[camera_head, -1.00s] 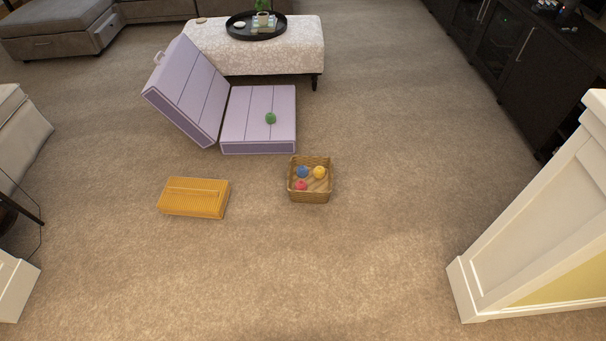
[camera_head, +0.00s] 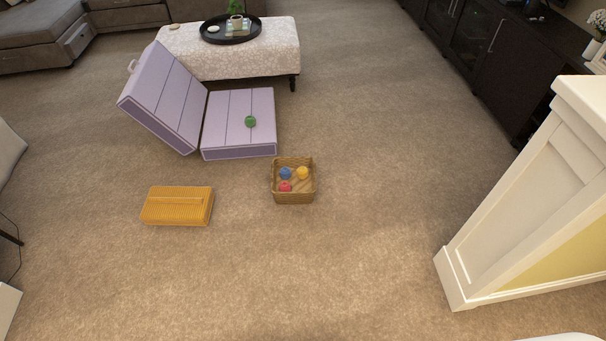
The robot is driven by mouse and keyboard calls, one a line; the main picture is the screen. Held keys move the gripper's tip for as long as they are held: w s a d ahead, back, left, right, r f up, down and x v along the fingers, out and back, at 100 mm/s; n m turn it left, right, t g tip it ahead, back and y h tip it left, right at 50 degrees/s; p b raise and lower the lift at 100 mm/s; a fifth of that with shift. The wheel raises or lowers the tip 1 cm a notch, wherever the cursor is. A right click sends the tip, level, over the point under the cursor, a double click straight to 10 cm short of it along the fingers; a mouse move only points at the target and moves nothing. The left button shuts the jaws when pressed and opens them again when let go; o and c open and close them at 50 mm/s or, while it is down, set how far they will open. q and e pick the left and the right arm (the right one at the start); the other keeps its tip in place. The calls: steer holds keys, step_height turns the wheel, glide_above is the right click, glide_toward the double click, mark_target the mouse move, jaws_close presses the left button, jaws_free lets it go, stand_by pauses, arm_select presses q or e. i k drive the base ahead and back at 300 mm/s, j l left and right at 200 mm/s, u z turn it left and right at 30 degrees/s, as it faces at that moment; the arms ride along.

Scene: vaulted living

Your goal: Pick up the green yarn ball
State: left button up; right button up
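The green yarn ball (camera_head: 250,122) rests on the flat panel of an open lilac folding piece (camera_head: 226,141), near the panel's right side. The other lilac panel (camera_head: 163,97) leans up to its left. Neither of my grippers shows in the head view, so I see nothing of their state.
A wicker basket (camera_head: 293,197) holds blue, yellow and red balls. A mustard box-like item (camera_head: 178,206) lies to its left. A patterned ottoman (camera_head: 270,60) with a black tray stands behind. A white pillar (camera_head: 500,215) and dark cabinet (camera_head: 500,60) flank the right. The front carpet is clear.

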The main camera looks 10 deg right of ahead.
mark_target(249, 120)
steer(key=i+l+z, duration=0.15)
steer(key=i+z, duration=0.4)
steer(key=i, duration=0.25)
steer(key=i+l+z, duration=0.3)
steer(key=i, duration=0.9)
steer(key=i+j+z, duration=0.1)
steer(key=i+z, duration=0.2)
steer(key=i, duration=0.9)
steer(key=i+u, duration=0.45)
steer(key=i+l+u, duration=0.15)
steer(key=i+u, duration=0.35)
steer(key=i+l+u, duration=0.3)
steer(key=u, duration=0.15)
steer(key=i+u, duration=0.2)
steer(key=u, duration=0.3)
steer(key=i+l+u, duration=0.2)
steer(key=u, duration=0.25)
steer(key=i+l+u, duration=0.2)
steer(key=u, duration=0.3)
steer(key=i+l+u, duration=0.1)
steer(key=l+u, duration=0.15)
steer(key=u, duration=0.25)
steer(key=i+l+u, duration=0.1)
steer(key=l+u, duration=0.2)
steer(key=u, duration=0.2)
